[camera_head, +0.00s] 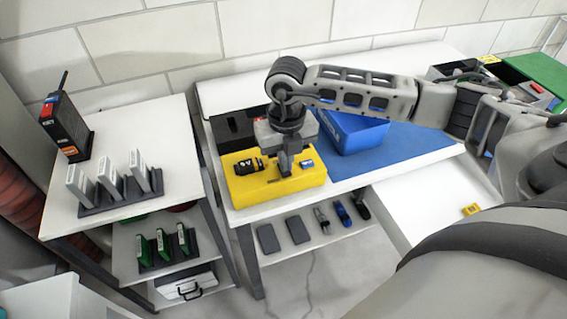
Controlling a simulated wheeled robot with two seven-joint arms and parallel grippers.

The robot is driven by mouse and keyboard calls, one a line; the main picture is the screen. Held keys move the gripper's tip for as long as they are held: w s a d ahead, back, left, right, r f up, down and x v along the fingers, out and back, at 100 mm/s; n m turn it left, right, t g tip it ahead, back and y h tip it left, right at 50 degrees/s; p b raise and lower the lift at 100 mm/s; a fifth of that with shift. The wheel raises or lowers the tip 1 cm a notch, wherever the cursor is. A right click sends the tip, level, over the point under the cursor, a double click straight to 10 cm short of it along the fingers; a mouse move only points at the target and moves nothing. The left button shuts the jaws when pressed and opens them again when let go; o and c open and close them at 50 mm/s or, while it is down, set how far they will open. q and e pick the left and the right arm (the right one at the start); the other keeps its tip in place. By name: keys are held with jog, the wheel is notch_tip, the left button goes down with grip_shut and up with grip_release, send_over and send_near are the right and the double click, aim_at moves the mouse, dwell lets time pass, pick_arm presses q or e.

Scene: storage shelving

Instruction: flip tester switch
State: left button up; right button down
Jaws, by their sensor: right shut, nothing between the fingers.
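A yellow tester box (245,190) sits near the left front corner of the white table. On its top are a black part (248,166) at the left and a small blue and white part (306,164) at the right. My right gripper (284,174) points down over the box's top, between these two parts. It is shut and holds nothing. The fingertips are at or just above the box; I cannot tell if they touch. The switch cannot be made out clearly, and the gripper hides part of the top. My left gripper is not in view.
A blue bin (352,136) stands right of the box on a blue mat (415,150). A dark case (232,130) lies behind the box. An open white drawer (430,205) is at the right. A side table (130,205) holds a black radio (66,128) and racked modules.

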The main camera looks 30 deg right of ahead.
jog(key=shift+r+p, duration=1.85)
jog(key=shift+r, duration=1.1)
